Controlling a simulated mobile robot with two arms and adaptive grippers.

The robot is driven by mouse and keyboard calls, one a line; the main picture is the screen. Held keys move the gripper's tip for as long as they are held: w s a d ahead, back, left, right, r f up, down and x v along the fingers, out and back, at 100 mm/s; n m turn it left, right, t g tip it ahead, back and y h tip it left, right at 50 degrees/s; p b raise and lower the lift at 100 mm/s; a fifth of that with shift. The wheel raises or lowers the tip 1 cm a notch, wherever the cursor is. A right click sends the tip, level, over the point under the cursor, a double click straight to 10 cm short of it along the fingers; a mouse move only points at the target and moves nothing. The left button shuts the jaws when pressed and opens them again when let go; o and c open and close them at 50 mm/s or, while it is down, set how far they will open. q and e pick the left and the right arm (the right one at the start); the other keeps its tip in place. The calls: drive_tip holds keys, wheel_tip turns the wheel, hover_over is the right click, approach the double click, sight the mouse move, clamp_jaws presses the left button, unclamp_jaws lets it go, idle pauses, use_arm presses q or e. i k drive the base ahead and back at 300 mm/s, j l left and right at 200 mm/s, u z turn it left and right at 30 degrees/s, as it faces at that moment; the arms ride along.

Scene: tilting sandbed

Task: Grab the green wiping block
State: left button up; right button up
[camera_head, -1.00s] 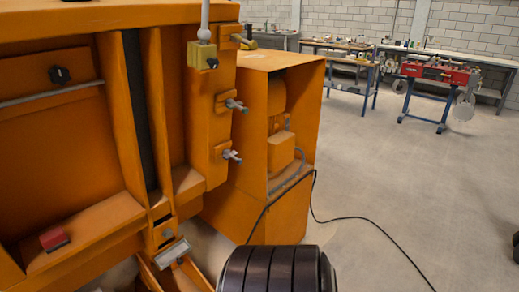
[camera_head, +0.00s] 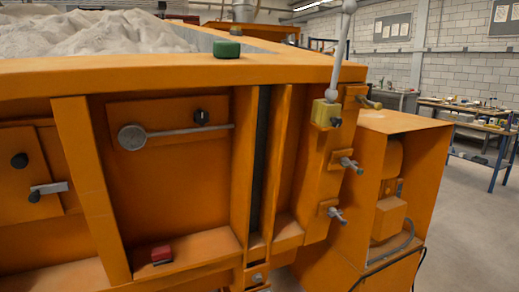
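The green wiping block (camera_head: 227,49) sits on the top rim of the orange sandbed (camera_head: 130,80), near the middle of the head view. It is a small dark green block. Nothing touches it apart from the rim under it. Neither of my grippers is in view.
Sand (camera_head: 90,33) fills the bed behind the rim. A grey lever (camera_head: 341,50) rises from a yellow block at the right corner. A red block (camera_head: 162,254) lies on a lower ledge. Knobs and handles jut from the front. An orange cabinet (camera_head: 350,235) stands at the right, workbenches beyond.

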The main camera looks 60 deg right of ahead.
sight(229, 50)
drive_tip(key=z, duration=1.55)
drive_tip(key=k+l, duration=0.05)
